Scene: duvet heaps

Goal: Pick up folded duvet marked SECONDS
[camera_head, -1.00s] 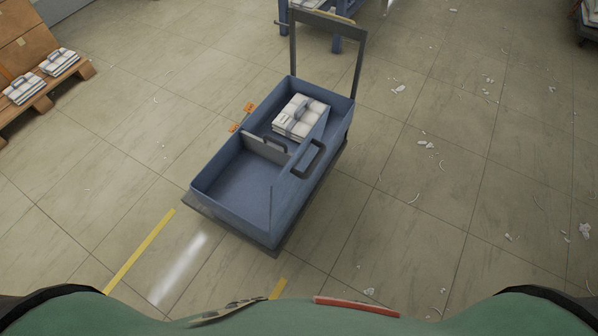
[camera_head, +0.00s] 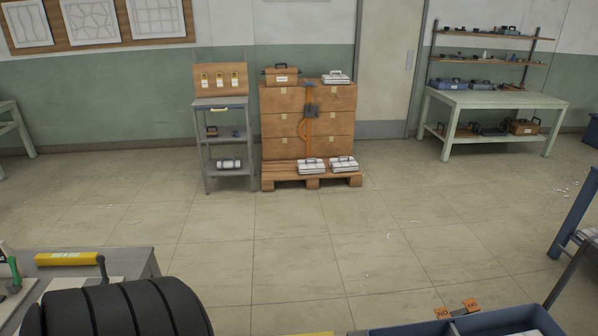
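Two white folded bundles with dark handles lie side by side on the low wooden pallet: a left one (camera_head: 311,165) and a right one (camera_head: 344,164). Another white folded bundle (camera_head: 336,77) lies on top of the stacked cardboard boxes (camera_head: 281,127). Part of a white bundle (camera_head: 524,333) shows inside the blue divided cart bin (camera_head: 470,325) at the bottom right, cut off by the frame edge. I cannot read the word SECONDS on any of them.
A brown case (camera_head: 281,75) with a label sits on the boxes. A grey shelf stand (camera_head: 223,140) is left of the pallet (camera_head: 290,183). A pale green workbench (camera_head: 490,98) stands back right. A grey table (camera_head: 135,262) is near left. The middle floor is open, with small scraps.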

